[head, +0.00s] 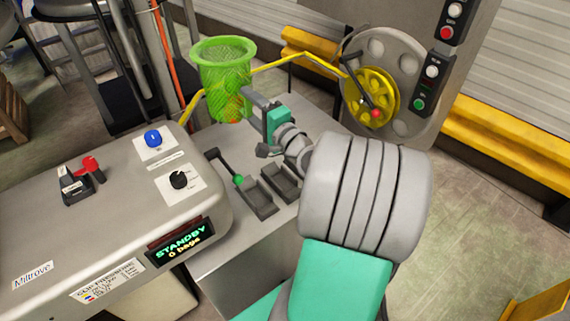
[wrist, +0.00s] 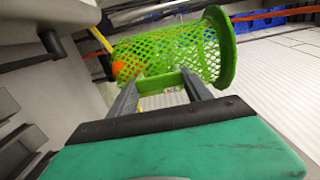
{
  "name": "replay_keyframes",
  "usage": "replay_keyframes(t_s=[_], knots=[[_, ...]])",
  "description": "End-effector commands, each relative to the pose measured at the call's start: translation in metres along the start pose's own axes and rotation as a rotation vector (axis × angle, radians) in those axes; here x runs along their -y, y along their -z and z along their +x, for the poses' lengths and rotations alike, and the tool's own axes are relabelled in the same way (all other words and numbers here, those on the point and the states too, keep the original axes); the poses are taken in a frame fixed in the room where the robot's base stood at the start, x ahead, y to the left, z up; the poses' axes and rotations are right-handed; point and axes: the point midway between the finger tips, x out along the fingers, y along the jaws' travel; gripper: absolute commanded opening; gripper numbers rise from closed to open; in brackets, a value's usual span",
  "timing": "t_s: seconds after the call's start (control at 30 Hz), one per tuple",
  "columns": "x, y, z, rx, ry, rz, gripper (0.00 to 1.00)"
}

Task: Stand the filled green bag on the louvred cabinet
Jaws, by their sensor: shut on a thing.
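The green mesh bag (head: 222,62) stands upright in the head view, its wide rim at the top and orange and red contents low inside. In the wrist view the bag (wrist: 160,52) lies across the picture, its rim to the right and an orange item at its left end. My gripper (head: 252,97) is beside the bag's lower part. The wrist view shows my gripper's fingers (wrist: 160,83) shut on a green part of the bag. The fingers partly hide its lower side. I cannot tell for sure which surface is the louvred cabinet's top.
A grey machine (head: 110,220) with a blue button and a display reading "STANDBY 0 bags" is at the left. A yellow bent rod (head: 285,60) passes by the bag to a yellow wheel (head: 372,95). Slatted grey panels (head: 525,50) and a yellow barrier (head: 500,135) are at the right.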

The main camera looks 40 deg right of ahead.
Motion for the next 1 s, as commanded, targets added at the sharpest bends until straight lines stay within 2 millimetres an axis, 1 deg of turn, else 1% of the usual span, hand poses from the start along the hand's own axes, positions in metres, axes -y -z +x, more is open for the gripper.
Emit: replay_keyframes(t_s=[0.03,0.2,0.27,0.4,0.5,0.63,0.7,0.8,0.9,0.97,1.0], knots=[[-0.027,0.019,-0.008,-0.033,0.006,-0.005,0.13],[-0.059,0.070,-0.037,-0.127,0.006,-0.008,0.13],[-0.070,0.086,-0.049,-0.159,0.005,-0.011,0.13],[-0.096,0.122,-0.080,-0.240,0.001,-0.015,0.13],[-0.115,0.145,-0.104,-0.297,-0.005,-0.018,0.13],[-0.134,0.168,-0.132,-0.362,-0.013,-0.019,0.13],[-0.140,0.176,-0.143,-0.388,-0.018,-0.020,0.13],[-0.143,0.183,-0.154,-0.412,-0.021,-0.019,0.13],[-0.144,0.186,-0.156,-0.419,-0.023,-0.018,0.13],[-0.146,0.190,-0.151,-0.419,-0.024,-0.017,0.13],[-0.149,0.192,-0.146,-0.416,-0.024,-0.016,0.13]])
